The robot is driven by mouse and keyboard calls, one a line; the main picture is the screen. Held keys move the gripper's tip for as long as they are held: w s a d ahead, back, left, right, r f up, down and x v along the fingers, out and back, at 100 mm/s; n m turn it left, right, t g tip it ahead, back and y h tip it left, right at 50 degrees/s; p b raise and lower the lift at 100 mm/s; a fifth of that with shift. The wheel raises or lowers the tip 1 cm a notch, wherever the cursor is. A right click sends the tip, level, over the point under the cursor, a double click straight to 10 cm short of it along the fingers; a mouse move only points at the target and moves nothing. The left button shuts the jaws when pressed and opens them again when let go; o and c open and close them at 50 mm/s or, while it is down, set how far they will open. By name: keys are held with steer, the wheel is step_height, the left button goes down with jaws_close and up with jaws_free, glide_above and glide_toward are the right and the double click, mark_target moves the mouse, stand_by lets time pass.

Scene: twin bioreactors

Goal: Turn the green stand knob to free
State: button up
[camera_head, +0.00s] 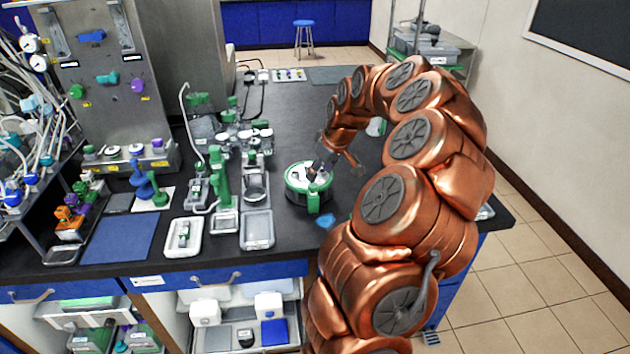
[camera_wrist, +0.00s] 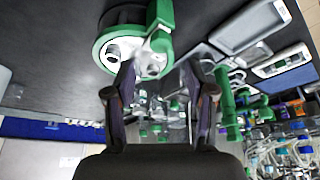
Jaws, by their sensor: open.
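A round device with a green rim and white top (camera_head: 309,185) stands on the black bench. In the wrist view the same device (camera_wrist: 112,50) is at the top, with a green arm and pale round fittings on its lid. My gripper (camera_head: 323,165) is right over its lid, its fingers open. In the wrist view the gripper (camera_wrist: 160,82) has its two fingers apart, the left one close to a pale fitting; I cannot tell whether they touch. Several green parts are in view, including a green upright stand (camera_head: 217,180); I cannot tell which one is the stand knob.
A small blue piece (camera_head: 325,221) lies in front. A steel panel (camera_head: 107,85) with coloured knobs stands at the back left. The bench behind the device is mostly clear.

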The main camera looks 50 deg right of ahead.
mark_target(313, 185)
steer(key=shift+p+x, duration=0.9)
steer(key=shift+x, duration=2.05)
steer(key=shift+a, duration=0.1)
steer(key=shift+c, duration=0.3)
jaws_close()
